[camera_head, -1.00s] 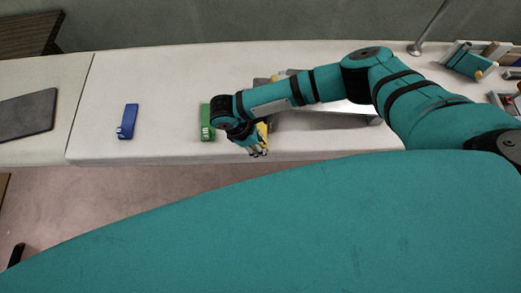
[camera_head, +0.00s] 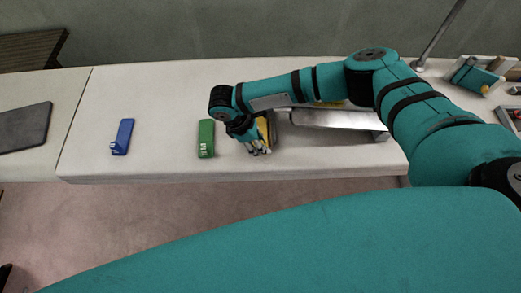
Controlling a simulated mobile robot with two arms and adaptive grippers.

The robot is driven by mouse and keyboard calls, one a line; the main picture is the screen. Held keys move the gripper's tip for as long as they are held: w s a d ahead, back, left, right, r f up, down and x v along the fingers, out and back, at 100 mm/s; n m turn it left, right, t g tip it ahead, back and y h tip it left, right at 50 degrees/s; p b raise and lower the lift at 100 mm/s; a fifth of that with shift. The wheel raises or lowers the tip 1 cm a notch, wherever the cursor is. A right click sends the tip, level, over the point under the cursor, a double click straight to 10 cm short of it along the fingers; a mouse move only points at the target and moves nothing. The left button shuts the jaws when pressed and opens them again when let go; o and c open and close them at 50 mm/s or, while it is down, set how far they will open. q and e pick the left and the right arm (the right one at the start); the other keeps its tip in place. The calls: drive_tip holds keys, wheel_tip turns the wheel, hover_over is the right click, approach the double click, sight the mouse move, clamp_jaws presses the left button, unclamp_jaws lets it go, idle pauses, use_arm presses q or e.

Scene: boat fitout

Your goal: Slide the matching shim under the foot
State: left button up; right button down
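A blue wedge-like shim (camera_head: 122,137) lies on the pale bench at the left. A green shim (camera_head: 206,138) lies to its right, and a yellow shim (camera_head: 263,129) is partly hidden behind my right gripper. My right gripper (camera_head: 259,149) is at the near end of the yellow shim, over the bench. Its fingers are too small and overlapped to tell whether they grip the shim. A long silver metal piece (camera_head: 335,118) lies right of the yellow shim, partly behind my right arm. I cannot make out the foot clearly. My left gripper is out of view.
The pale bench (camera_head: 160,100) has a front edge close below the shims. A dark flat pad (camera_head: 25,127) lies at far left. A metal post (camera_head: 440,35) and a tray with several items (camera_head: 482,75) stand at the right. Bench between the blue and green shims is clear.

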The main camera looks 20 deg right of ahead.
drive_tip(key=shift+w+d+b, duration=0.2)
drive_tip(key=shift+w+b, duration=0.05)
drive_tip(key=shift+w, duration=0.4)
drive_tip(key=shift+w+d+b, duration=0.15)
drive_tip(key=shift+w+b, duration=0.05)
drive_tip(key=shift+w, duration=0.4)
drive_tip(key=c, duration=1)
unclamp_jaws()
drive_tip(key=shift+c, duration=0.2)
